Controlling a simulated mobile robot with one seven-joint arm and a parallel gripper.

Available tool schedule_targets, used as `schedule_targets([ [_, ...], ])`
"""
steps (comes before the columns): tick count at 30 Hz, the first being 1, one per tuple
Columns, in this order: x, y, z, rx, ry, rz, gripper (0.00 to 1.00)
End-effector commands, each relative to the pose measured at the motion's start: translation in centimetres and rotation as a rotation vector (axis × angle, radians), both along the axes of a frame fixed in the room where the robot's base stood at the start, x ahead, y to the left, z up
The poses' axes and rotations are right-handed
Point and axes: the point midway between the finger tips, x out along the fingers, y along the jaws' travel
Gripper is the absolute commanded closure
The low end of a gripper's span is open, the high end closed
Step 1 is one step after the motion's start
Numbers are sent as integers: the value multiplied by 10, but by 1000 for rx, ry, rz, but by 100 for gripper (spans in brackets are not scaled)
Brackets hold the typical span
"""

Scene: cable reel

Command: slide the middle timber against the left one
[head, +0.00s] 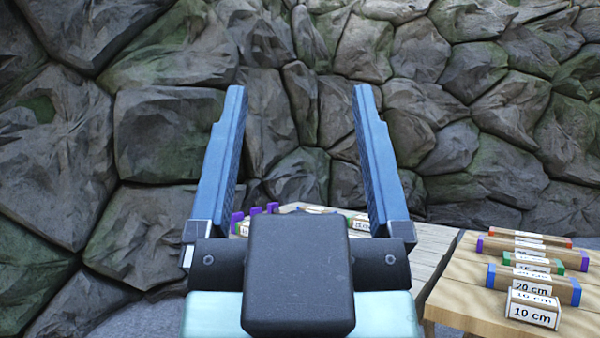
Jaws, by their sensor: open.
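My gripper (300,92) is open and empty, with its two blue fingers pointing up in the middle of the head view. Labelled timbers lie on the light wooden table at the right: one marked 10 cm (534,312) in front, one marked 20 cm with blue ends (555,288) behind it, then ones with green, purple and red ends. More labelled pieces, some with purple ends (237,222), show low between and beside the fingers, mostly hidden by my gripper. I cannot tell which timbers are the middle and left ones.
The light wooden table (465,290) stands at the lower right. A greyish plank surface (432,243) shows beside it, partly behind my gripper. A rough stone wall (150,130) fills the background. Grey floor shows at the lower left.

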Motion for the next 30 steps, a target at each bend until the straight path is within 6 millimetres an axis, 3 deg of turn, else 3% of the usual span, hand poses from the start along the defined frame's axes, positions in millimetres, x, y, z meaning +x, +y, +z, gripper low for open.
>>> schedule_targets([
  [1, 0, 0, 36, 1, 0, 1, 15],
  [30, 0, 1, 359, 3, 1, 6, 15],
])
